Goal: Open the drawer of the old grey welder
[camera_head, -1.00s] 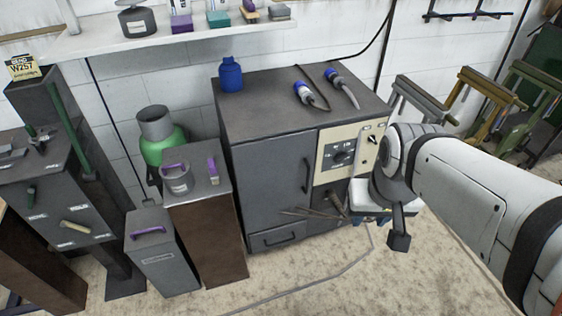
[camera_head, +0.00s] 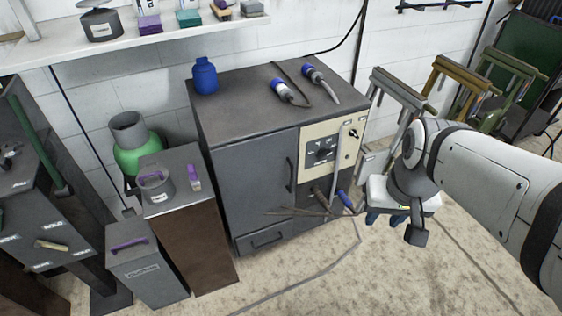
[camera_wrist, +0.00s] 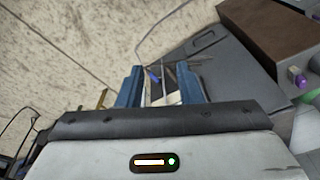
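The old grey welder (camera_head: 255,165) stands against the wall, with a beige control panel (camera_head: 325,150) at its upper right front. Its drawer (camera_head: 268,238) is low at the left of the front, with a dark handle, and looks shut. My gripper (camera_head: 387,218) hangs to the right of the welder, apart from the drawer, its blue fingers partly hidden under my wrist. In the wrist view my gripper (camera_wrist: 160,74) is open, with nothing held between its fingers. The drawer's handle (camera_wrist: 204,40) shows beyond the fingers there.
Rods and tools (camera_head: 310,208) stick out of the welder's front beside the drawer. A brown cabinet (camera_head: 190,235) and a grey box (camera_head: 150,270) stand to the left. Metal stands (camera_head: 400,95) are at the right. The floor in front is clear except for a thin cable (camera_head: 300,285).

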